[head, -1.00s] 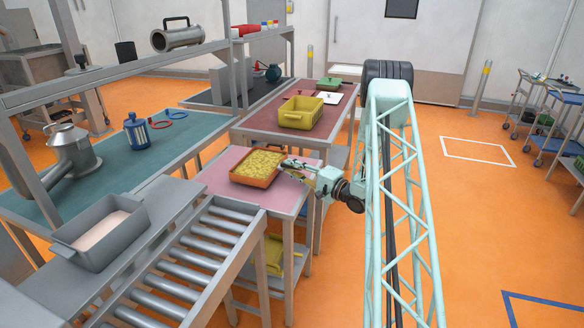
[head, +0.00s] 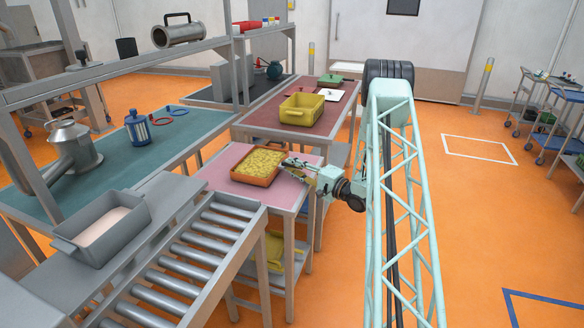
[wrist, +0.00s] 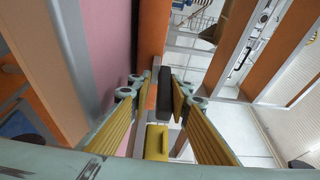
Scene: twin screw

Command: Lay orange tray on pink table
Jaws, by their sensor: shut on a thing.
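The orange tray (head: 252,180), filled with small yellow pieces, is level over the pink table (head: 222,178). It appears to rest on the table top, though the head view does not clearly show contact underneath. My gripper (head: 285,165) is at the tray's right side and is shut on it. In the wrist view, my gripper (wrist: 165,85) has its yellow-padded fingers either side of a dark grip piece, with an orange wall of the tray (wrist: 152,35) beyond. The pink table top (wrist: 103,40) shows at the left there. The held spot is partly hidden by the fingers.
A roller conveyor (head: 190,262) adjoins the pink table in front, with a grey bin (head: 100,228) at its left. A dark red table (head: 262,118) behind carries a yellow crate (head: 301,110). A teal table (head: 165,148) stands left. Open orange floor lies right.

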